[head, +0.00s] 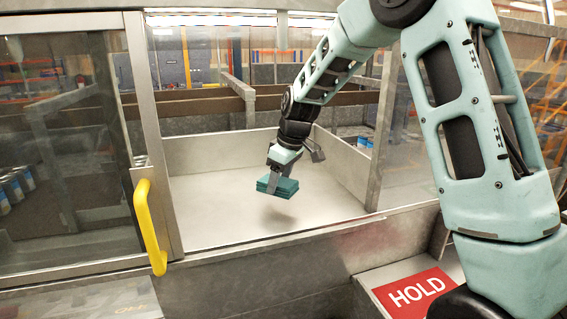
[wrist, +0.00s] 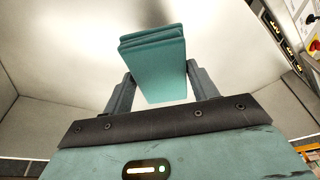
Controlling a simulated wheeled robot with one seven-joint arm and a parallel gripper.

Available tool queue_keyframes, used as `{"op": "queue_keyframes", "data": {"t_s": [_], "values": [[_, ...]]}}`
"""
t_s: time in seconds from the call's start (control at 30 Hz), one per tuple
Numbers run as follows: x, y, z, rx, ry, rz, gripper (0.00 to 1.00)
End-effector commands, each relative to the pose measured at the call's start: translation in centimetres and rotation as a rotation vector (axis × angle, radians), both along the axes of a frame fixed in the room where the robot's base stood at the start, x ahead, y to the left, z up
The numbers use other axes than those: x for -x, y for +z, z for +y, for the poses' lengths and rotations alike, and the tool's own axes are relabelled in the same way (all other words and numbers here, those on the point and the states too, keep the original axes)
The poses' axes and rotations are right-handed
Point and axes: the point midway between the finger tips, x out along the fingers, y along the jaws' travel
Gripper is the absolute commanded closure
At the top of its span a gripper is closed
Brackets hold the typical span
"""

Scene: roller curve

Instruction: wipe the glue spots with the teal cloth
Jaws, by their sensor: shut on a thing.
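The teal cloth (head: 278,187) is a folded, layered pad. My gripper (head: 272,184) is shut on it and holds it above the pale tray floor, with a shadow below. In the wrist view the cloth (wrist: 155,62) sits between the two dark fingers of my gripper (wrist: 158,85). I cannot make out any glue spots on the visible floor in either view; the cloth and gripper hide part of it.
The pale floor (head: 215,205) has low metal walls around it. A sliding glass door with a yellow handle (head: 150,226) stands at the left. A metal post (head: 382,130) rises at the right. A red HOLD sign (head: 415,290) lies at the front right.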

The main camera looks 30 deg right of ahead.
Motion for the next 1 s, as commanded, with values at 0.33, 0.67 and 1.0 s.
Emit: {"op": "queue_keyframes", "data": {"t_s": [0.33, 0.67, 1.0], "values": [[-0.4, 2.8, 0.8, 0.0, 0.0, 0.0, 0.63], [-0.4, 2.7, 0.8, 0.0, -0.001, 0.0, 0.63], [-0.4, 2.7, 0.8, -0.001, -0.001, -0.001, 0.63]]}}
